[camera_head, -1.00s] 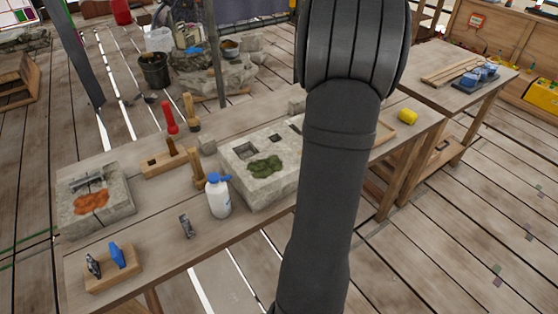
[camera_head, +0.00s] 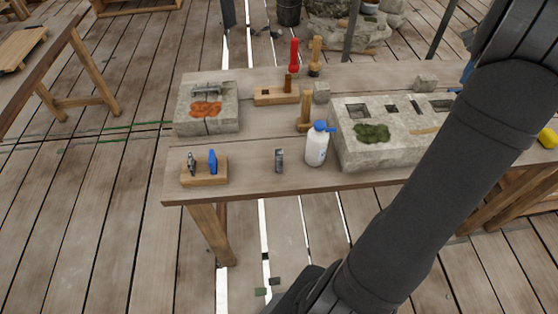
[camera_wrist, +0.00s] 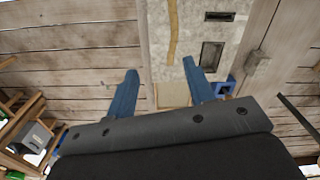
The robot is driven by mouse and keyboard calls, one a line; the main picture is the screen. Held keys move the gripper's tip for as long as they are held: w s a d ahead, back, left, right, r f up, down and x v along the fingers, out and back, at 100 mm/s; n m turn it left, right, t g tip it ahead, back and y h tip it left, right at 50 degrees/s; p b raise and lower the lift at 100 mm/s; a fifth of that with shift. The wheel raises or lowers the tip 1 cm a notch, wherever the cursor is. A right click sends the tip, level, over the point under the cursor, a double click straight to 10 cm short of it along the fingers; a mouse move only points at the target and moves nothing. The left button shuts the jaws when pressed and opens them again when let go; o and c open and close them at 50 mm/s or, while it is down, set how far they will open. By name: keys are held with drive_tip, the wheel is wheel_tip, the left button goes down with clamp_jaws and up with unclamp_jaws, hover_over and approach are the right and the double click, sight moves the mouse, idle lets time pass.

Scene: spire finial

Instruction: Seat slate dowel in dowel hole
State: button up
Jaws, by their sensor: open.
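A small dark grey piece (camera_head: 279,160), possibly the slate dowel, stands on the bench left of the white bottle in the head view. Another dark piece (camera_head: 191,163) stands in a small wooden holder, so I cannot tell which is the dowel. The pale stone block (camera_head: 385,152) has several dark openings in its top, including a square one (camera_head: 357,110); I cannot tell which is the dowel hole. In the wrist view my gripper (camera_wrist: 160,68) is open and empty, its blue fingers pointing towards the stone block (camera_wrist: 190,78). In the head view my arm hides the block's right part.
A white bottle with blue cap (camera_head: 317,148) stands against the block's left side. The wooden holder (camera_head: 204,177) also carries a blue piece (camera_head: 213,161). A stone with an orange patch (camera_head: 207,123), a red-handled tool (camera_head: 294,56) and wooden mallets crowd the bench's left and back.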

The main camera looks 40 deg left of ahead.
drive_tip(key=shift+c, duration=0.4)
drive_tip(key=s+a+n, duration=0.3)
drive_tip(key=s+a, duration=0.1)
drive_tip(key=a, duration=0.7)
drive_tip(key=n, duration=1.2)
hover_over(279, 151)
wheel_tip(279, 151, down, 5)
drive_tip(key=f, duration=1.1)
drive_tip(key=shift+s+d+f, duration=0.1)
drive_tip(key=shift+s+f, duration=0.1)
drive_tip(key=shift+f, duration=0.05)
drive_tip(key=shift+w+f, duration=0.2)
drive_tip(key=shift+f, duration=2.65)
